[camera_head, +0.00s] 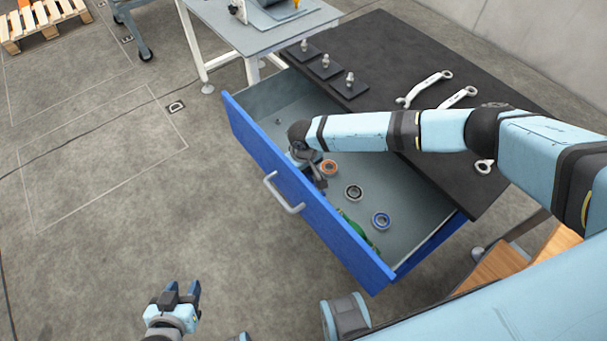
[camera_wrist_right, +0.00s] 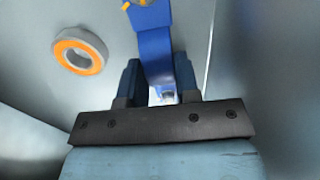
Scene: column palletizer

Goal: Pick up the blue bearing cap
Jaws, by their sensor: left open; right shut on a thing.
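My right gripper (camera_head: 317,180) is down in the open drawer, partly hidden by its own wrist. In the right wrist view its fingers (camera_wrist_right: 160,85) are shut on a long blue part (camera_wrist_right: 156,45) with a yellow-orange end at the top. I cannot tell whether this part is the blue bearing cap. A ring with a blue face (camera_head: 381,228) lies on the drawer floor towards the near right, apart from the gripper. My left gripper (camera_head: 182,291) is open and empty above the floor, outside the drawer.
The blue-fronted drawer (camera_head: 320,215) has a grey handle (camera_head: 283,193). Inside lie an orange-faced ring (camera_head: 330,173), also in the wrist view (camera_wrist_right: 98,47), a dark ring (camera_head: 353,199) and a green thing (camera_head: 356,229). Wrenches (camera_head: 425,90) and small plates lie on the black worktop (camera_head: 400,40).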

